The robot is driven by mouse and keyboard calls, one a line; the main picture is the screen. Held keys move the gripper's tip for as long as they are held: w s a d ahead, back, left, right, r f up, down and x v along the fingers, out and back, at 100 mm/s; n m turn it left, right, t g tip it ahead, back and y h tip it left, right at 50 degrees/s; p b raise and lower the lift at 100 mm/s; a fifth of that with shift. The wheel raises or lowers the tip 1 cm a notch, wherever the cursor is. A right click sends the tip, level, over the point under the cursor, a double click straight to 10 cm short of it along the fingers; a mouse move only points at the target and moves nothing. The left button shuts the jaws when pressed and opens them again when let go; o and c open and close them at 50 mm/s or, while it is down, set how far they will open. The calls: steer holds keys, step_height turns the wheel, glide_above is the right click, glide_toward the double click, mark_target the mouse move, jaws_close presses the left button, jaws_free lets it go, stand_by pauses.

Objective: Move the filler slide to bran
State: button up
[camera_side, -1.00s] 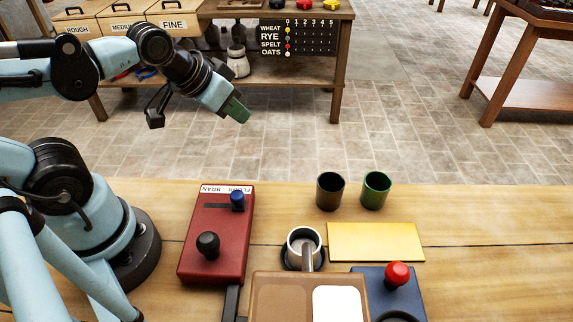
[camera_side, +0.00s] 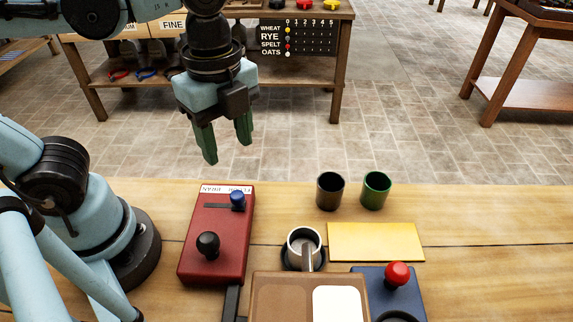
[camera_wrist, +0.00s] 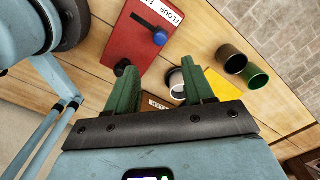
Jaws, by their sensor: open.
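The filler is a red box (camera_side: 216,235) on the bench with a white FLOUR/BRAN label strip at its far end. Its blue slide knob (camera_side: 237,200) stands at the right end of a short dark slot. The label is too small to tell firmly which word lies at which end. A black knob (camera_side: 208,244) stands nearer on the box. In the wrist view the blue knob (camera_wrist: 160,37) shows beyond the fingers. My gripper (camera_side: 226,152) points down with its green fingers apart and empty, above and beyond the box, touching nothing.
A metal cup (camera_side: 303,240) stands right of the red box, beside a yellow plate (camera_side: 375,241). A dark cup (camera_side: 330,191) and a green cup (camera_side: 376,190) stand behind. A red-knobbed blue box (camera_side: 405,285) and a brown tray (camera_side: 280,300) lie nearer.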

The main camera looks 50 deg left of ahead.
mark_target(237, 194)
steer(key=shift+f, duration=5.75)
jaws_close()
